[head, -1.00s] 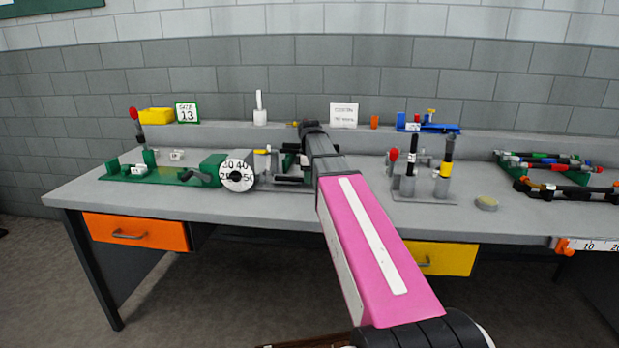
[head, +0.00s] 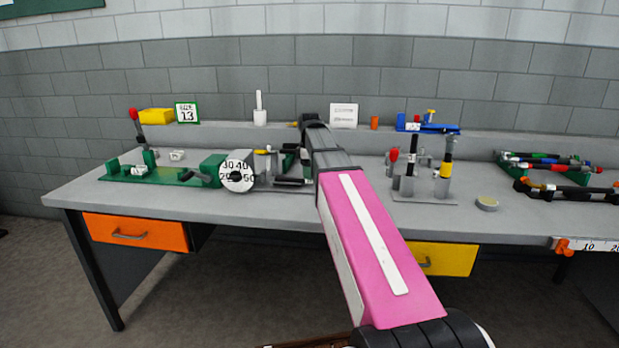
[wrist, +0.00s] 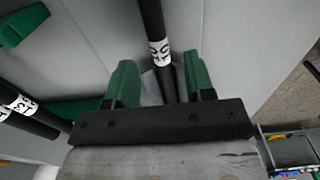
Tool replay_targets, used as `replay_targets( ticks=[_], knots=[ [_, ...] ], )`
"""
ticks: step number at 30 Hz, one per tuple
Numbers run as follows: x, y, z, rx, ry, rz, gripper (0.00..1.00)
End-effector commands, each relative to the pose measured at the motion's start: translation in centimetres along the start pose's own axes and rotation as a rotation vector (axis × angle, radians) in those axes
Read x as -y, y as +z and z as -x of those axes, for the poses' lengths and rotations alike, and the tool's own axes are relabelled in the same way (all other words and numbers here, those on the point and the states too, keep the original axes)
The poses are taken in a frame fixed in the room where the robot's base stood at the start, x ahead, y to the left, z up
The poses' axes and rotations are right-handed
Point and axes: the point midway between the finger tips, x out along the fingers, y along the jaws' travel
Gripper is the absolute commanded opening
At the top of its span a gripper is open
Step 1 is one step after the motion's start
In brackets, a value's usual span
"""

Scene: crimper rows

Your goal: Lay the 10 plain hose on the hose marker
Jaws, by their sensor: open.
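In the wrist view, a black hose (wrist: 152,18) with a white band that seems to read 10 runs down from the top edge, between the fingers of my gripper (wrist: 159,66). The green fingers are open, with a gap on each side of the hose. Its lower end is hidden behind the gripper's black bar. In the head view my gripper is mostly hidden by my arm, beside the grey and green device with the numbered dial (head: 238,175). I cannot pick out the hose marker for certain.
Other banded dark hoses (wrist: 22,106) lie at left in the wrist view. On the bench (head: 250,208) stand a green fixture (head: 140,173) at left and a grey post stand (head: 424,196) right of my arm. A hose rack (head: 560,178) is far right.

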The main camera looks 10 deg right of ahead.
Motion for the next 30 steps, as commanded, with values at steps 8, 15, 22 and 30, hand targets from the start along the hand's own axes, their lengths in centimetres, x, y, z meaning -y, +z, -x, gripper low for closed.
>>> replay_targets(
  ticks=[8,15,22,30],
  knots=[
    [-0.1,0.0,5.0,-0.001,0.002,0.0,0.49],
    [-0.1,0.0,7.5,0.0,0.0,0.0,0.49],
    [0.0,0.0,8.1,0.0,0.0,0.0,0.49],
    [0.0,0.0,8.1,0.0,0.0,0.0,0.49]
  ],
)
